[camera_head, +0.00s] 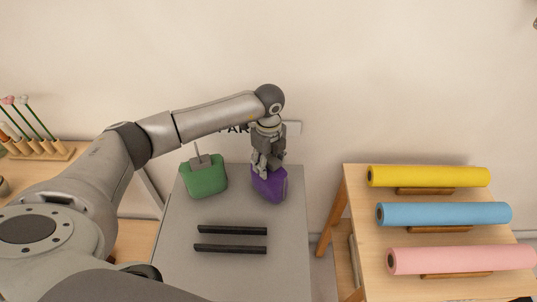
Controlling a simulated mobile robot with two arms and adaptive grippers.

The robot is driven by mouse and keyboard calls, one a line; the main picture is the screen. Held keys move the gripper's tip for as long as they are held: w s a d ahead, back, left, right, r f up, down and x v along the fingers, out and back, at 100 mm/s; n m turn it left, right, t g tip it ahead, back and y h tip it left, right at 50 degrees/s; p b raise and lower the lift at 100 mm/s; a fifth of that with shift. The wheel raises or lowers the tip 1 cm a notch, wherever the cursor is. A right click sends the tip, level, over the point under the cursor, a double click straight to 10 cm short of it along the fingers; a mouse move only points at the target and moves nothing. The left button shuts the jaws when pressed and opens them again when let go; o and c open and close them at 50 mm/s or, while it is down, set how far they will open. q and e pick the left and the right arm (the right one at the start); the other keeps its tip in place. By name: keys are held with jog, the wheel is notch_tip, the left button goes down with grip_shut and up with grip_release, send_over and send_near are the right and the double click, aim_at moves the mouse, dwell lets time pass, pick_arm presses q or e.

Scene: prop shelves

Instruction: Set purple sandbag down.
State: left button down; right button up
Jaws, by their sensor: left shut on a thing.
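The purple sandbag (271,186) is at the back right part of a grey table (180,255). My left gripper (268,170) points down from above and is shut on the top of the sandbag. The sandbag looks upright; I cannot tell whether its bottom touches the tabletop. My right gripper is not in view.
A green sandbag (205,182) with a handle stands to the left on the same table. Two black strips (231,230) lie in front. A wooden table at right holds yellow (430,176), blue (445,213) and pink (460,259) rolls. A wooden rack (40,150) stands far left.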

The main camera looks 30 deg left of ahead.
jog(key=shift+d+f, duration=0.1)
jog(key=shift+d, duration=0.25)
pick_arm(q)
jog(key=c, duration=0.7)
grip_release()
jog(key=shift+s, duration=0.1)
notch_tip(320, 180, up, 11)
jog(key=b, duration=0.3)
jog(key=shift+b, duration=0.35)
jog(key=shift+r, duration=0.55)
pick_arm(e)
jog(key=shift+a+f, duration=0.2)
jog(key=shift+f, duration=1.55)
pick_arm(q)
jog(key=shift+d, duration=0.1)
